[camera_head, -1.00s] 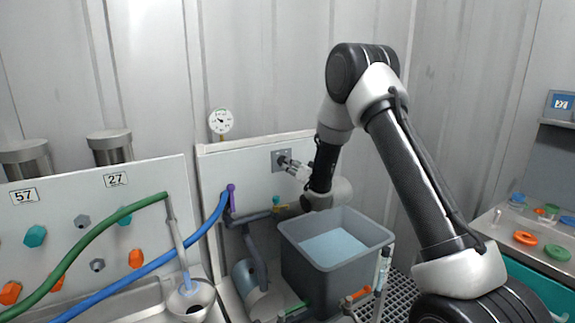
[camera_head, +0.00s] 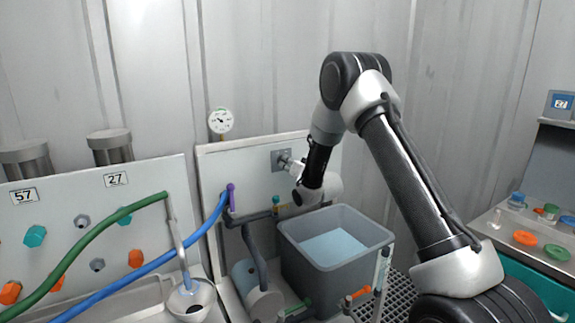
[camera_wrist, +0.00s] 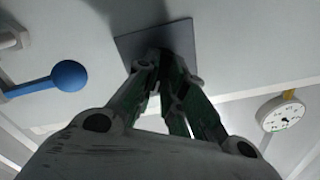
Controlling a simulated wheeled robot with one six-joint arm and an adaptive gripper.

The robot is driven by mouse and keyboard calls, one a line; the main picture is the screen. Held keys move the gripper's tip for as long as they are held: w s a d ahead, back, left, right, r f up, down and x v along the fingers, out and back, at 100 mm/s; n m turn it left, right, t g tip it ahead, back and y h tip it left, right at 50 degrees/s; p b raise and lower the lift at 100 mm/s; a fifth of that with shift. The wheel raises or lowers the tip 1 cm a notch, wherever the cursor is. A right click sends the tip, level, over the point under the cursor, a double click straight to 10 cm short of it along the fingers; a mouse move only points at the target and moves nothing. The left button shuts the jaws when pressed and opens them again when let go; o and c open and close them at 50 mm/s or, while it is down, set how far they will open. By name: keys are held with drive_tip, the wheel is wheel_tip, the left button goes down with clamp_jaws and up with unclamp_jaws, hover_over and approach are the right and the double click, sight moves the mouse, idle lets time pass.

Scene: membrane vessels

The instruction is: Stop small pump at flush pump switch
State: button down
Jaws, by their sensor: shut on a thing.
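The flush pump switch is a small dark knob on a grey square plate (camera_head: 278,160), mounted on the white panel above the tank. In the wrist view the plate (camera_wrist: 186,42) fills the top middle, and the knob is mostly hidden by the fingertips. My gripper (camera_head: 291,162) reaches the plate from the right, and in the wrist view its fingers (camera_wrist: 160,62) come together on the knob. The small pump (camera_head: 262,296) appears to be the grey cylinder left of the tank; whether it runs cannot be seen.
A grey tank (camera_head: 300,262) with pale blue water stands below my arm. A pressure gauge (camera_head: 221,121) sits on the panel's top edge. A purple-handled valve (camera_head: 231,197) and blue hose (camera_head: 150,267) are to the left. In the wrist view a blue ball-ended lever (camera_wrist: 69,75) is left of my fingers.

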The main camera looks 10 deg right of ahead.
drive_tip(key=shift+n, duration=0.4)
drive_tip(key=n, duration=1.1)
drive_tip(key=shift+a, duration=0.1)
idle(0.4)
drive_tip(key=c, duration=1.5)
unclamp_jaws()
drive_tip(key=v, duration=1.2)
